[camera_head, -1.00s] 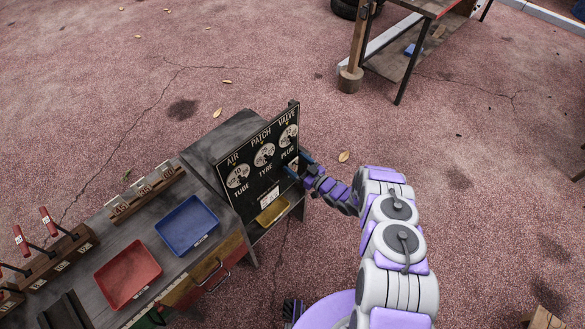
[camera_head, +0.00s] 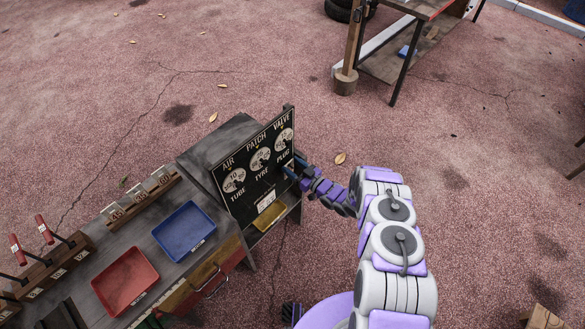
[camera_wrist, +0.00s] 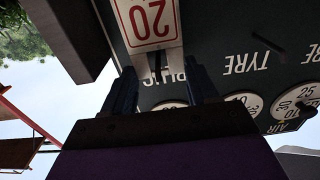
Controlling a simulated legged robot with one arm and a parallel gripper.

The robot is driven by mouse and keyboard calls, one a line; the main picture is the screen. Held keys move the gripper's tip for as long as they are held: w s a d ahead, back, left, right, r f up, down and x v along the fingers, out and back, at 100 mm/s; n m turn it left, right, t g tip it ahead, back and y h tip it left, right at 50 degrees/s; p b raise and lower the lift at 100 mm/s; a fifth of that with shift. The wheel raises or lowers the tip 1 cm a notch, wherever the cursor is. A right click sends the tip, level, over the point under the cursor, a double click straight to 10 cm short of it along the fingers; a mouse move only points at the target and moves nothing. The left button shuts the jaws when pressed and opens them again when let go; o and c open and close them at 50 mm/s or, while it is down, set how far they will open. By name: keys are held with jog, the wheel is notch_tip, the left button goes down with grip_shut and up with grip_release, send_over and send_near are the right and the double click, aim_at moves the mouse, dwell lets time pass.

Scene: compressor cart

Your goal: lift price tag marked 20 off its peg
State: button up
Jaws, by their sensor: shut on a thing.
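The price tag marked 20 (camera_wrist: 151,18) is a white plate with a red border and red digits, at the top of the wrist view in front of the dark board (camera_wrist: 215,35). My gripper (camera_wrist: 160,82) is shut on the tag's lower pale part, with one dark finger on each side. In the head view my gripper (camera_head: 293,170) is at the right edge of the price board (camera_head: 239,207), below the VALVE and PLUG column. The tag is mostly hidden there by the gripper. I cannot tell whether its peg still bears it.
The board has several round dials. A yellow tray (camera_head: 269,215) sits below it. To the left, the bench holds a blue tray (camera_head: 184,230), a red tray (camera_head: 125,281) and a rack of tags (camera_head: 140,197). A dark-legged table (camera_head: 395,75) stands behind.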

jog(key=shift+s+d+r, duration=0.15)
jog(key=shift+d+r, duration=0.1)
jog(key=shift+r, duration=0.2)
jog(key=p+v, duration=0.4)
jog(key=v, duration=1.3)
jog(key=shift+s+d, duration=0.2)
jog(key=shift+d, duration=0.05)
jog(key=shift+w+f, duration=0.1)
